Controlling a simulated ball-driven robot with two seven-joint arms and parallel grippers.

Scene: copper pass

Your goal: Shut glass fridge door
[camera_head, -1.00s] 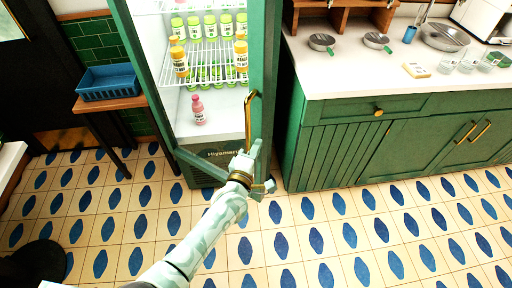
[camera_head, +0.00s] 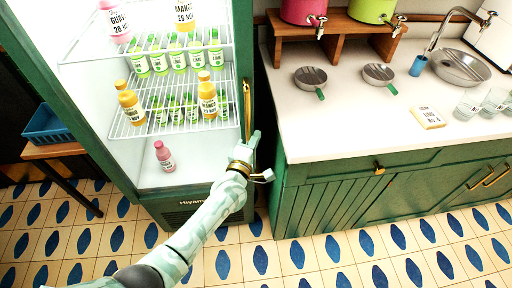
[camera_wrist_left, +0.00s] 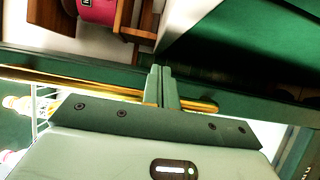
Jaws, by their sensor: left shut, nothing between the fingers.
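The green-framed fridge (camera_head: 75,115) stands at the left of the head view, with bottles on its shelves. Its door carries a long brass handle (camera_head: 247,105) on the right side. The door lies close to the cabinet front; I cannot tell whether it is fully shut. My left gripper (camera_head: 254,138) is at the handle's lower part. In the left wrist view its fingers (camera_wrist_left: 160,85) are shut and empty, crossing the brass handle bar (camera_wrist_left: 80,85). I cannot tell whether they touch it. My right gripper is not in view.
A green counter (camera_head: 340,190) stands right of the fridge, with pans (camera_head: 310,78), a sink (camera_head: 460,68) and glasses on top. A blue tray (camera_head: 45,125) sits on a small table at the left. The tiled floor (camera_head: 300,265) in front is clear.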

